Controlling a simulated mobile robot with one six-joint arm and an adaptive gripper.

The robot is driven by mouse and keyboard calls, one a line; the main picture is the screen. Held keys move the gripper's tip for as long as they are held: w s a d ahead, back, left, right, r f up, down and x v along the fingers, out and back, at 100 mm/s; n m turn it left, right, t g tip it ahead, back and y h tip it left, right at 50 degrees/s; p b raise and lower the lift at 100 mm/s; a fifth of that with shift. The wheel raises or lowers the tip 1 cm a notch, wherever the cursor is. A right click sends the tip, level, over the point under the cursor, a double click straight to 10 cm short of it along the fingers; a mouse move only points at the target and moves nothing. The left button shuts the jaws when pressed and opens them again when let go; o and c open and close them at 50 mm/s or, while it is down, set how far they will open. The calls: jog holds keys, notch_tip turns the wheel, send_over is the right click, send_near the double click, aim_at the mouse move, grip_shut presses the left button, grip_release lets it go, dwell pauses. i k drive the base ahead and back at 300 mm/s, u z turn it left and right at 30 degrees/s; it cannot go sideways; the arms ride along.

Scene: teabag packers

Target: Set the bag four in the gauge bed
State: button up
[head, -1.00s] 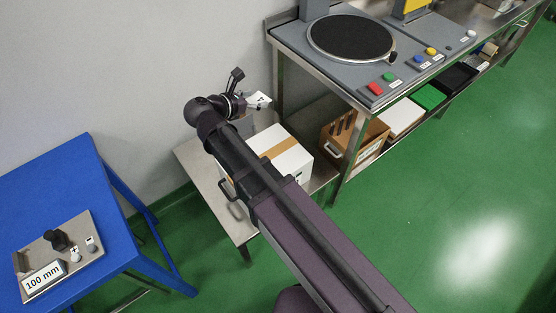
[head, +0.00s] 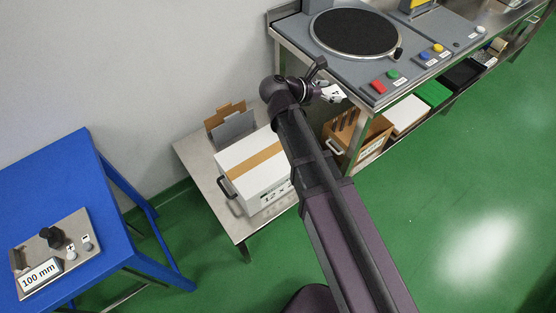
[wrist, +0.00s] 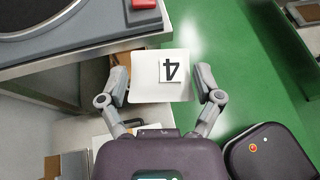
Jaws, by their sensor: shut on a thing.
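Bag four is a white bag (head: 334,93) with a dark mark on it. In the wrist view the white bag (wrist: 145,82) shows an upside-down 4 and sits between the two fingers of my gripper (wrist: 162,88). My gripper (head: 322,92) is shut on it, in the air beside the left front corner of the grey machine bench. I cannot tell for sure which thing is the gauge bed. A steel plate (head: 78,227) with a black knob, two small buttons and a "100 mm" sign lies on the blue table (head: 85,165) at left.
A round black turntable (head: 355,32) and coloured buttons are on the grey bench. Below it stand a brown box (head: 372,140) and coloured trays. A taped white carton (head: 250,168) stands on a low steel table (head: 195,150). Green floor is clear at right.

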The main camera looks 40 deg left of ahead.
aim_at(36, 251)
jog(key=z, duration=0.9)
jog(key=k, duration=1.7)
jog(key=u, duration=0.1)
